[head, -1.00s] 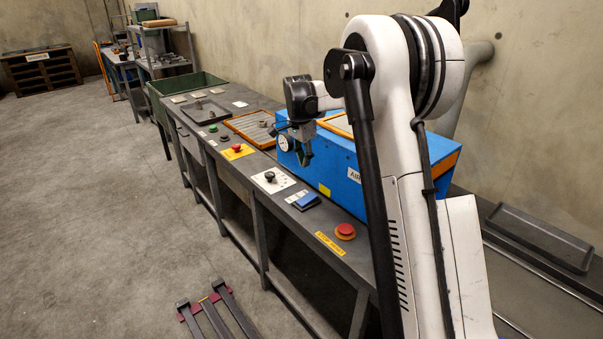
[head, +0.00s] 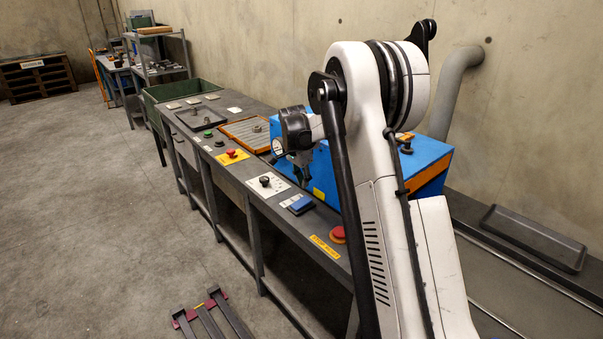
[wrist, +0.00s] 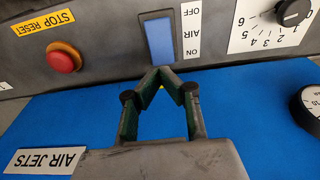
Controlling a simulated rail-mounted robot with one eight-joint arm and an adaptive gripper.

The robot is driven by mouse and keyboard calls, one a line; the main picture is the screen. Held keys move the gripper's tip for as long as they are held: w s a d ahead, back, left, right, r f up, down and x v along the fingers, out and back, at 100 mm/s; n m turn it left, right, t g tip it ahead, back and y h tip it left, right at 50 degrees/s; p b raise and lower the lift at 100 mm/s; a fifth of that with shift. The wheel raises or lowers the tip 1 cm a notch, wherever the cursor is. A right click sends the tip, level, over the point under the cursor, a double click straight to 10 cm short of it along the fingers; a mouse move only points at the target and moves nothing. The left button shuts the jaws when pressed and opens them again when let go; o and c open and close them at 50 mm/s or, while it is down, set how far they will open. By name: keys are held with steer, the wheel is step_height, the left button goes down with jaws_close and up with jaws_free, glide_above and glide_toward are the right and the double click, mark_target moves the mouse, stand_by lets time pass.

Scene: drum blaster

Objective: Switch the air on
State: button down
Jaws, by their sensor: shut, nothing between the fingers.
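The air switch (wrist: 159,38) is a blue rocker in a dark frame on the grey console. Its label reads OFF at the far end and ON at the end nearer my gripper in the wrist view. It also shows in the head view (head: 299,204). My gripper (wrist: 158,70) is shut and empty, its green-sided fingertips meeting in a point just short of the switch's ON end. I cannot tell whether they touch it. In the head view my gripper (head: 304,179) hangs beside the blue cabinet, just above and behind the switch.
A red stop/reset button (wrist: 63,58) and a black dial knob (wrist: 292,12) flank the switch. The blue AIR JETS cabinet (wrist: 50,120) lies beneath my fingers, with a round gauge (wrist: 309,106) at right. A yellow-plated red button (head: 232,153) sits farther along.

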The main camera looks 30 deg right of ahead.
mark_target(305, 200)
steer(key=shift+w+d+f, duration=0.1)
steer(key=shift+d+f, duration=0.05)
steer(key=shift+f, duration=0.9)
steer(key=shift+s+d+f, duration=0.1)
steer(key=shift+d+f, duration=0.1)
steer(key=shift+f, duration=0.8)
steer(key=shift+w+d+f, duration=0.1)
steer(key=shift+d+f, duration=0.05)
steer(key=shift+f, duration=0.9)
steer(key=shift+a, duration=0.1)
